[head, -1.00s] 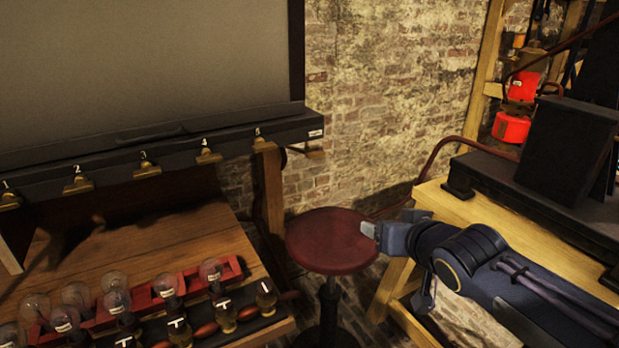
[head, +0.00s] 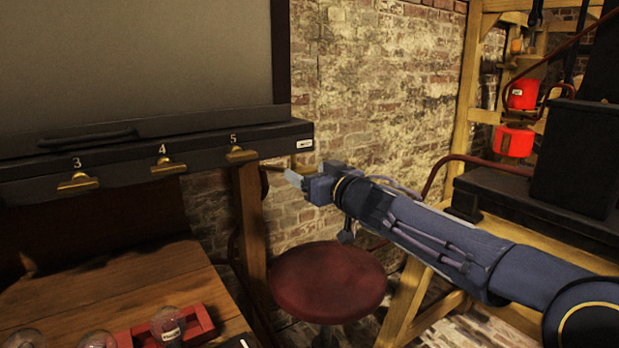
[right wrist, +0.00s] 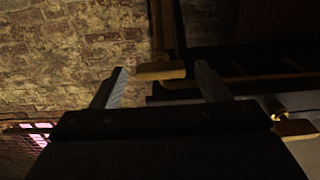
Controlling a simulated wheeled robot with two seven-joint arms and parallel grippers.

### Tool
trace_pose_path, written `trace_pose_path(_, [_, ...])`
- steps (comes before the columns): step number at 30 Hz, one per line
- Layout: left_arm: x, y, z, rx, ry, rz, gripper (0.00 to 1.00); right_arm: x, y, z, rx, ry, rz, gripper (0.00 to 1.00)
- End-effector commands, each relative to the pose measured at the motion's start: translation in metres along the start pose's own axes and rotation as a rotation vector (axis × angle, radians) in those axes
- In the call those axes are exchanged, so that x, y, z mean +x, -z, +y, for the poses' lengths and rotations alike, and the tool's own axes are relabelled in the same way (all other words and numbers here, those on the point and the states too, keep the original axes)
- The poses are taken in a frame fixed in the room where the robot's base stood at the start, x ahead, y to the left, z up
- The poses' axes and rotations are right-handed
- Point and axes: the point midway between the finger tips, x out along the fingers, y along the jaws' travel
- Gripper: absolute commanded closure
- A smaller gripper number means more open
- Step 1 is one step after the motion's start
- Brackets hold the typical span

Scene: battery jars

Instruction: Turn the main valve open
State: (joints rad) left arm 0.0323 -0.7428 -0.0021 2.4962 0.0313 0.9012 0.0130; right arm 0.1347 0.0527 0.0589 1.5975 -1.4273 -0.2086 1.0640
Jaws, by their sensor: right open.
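A brass lever (right wrist: 161,72), likely the main valve, sits at the right end of the long dark console (head: 210,138), beside a small white label (head: 305,144). In the head view it is partly hidden behind my right gripper (head: 291,176). My right gripper is open and empty, at the console's right end. In the right wrist view the lever shows between the two fingertips of the gripper (right wrist: 162,75), apparently beyond them; I cannot tell if they touch. My left gripper is not in view.
Brass levers numbered 3 (head: 78,182), 4 (head: 168,168) and 5 (head: 241,155) line the console front. A wooden bench (head: 130,290) with glass jars stands below. A red round stool (head: 328,280) is under my right arm. A brick wall (head: 380,90) is behind.

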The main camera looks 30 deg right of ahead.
Motion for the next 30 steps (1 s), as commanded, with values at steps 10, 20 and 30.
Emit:
trace_pose_path(10, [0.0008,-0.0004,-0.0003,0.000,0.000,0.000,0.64,0.0064,0.0001,-0.0002,0.000,0.000,0.000,0.31])
trace_pose_path(20, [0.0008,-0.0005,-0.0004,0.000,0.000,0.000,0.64,0.0062,-0.0001,-0.0001,0.000,0.000,0.000,0.73])
trace_pose_path(30, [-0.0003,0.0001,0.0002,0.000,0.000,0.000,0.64,0.0061,0.0001,-0.0004,-0.042,0.000,-0.001,0.76])
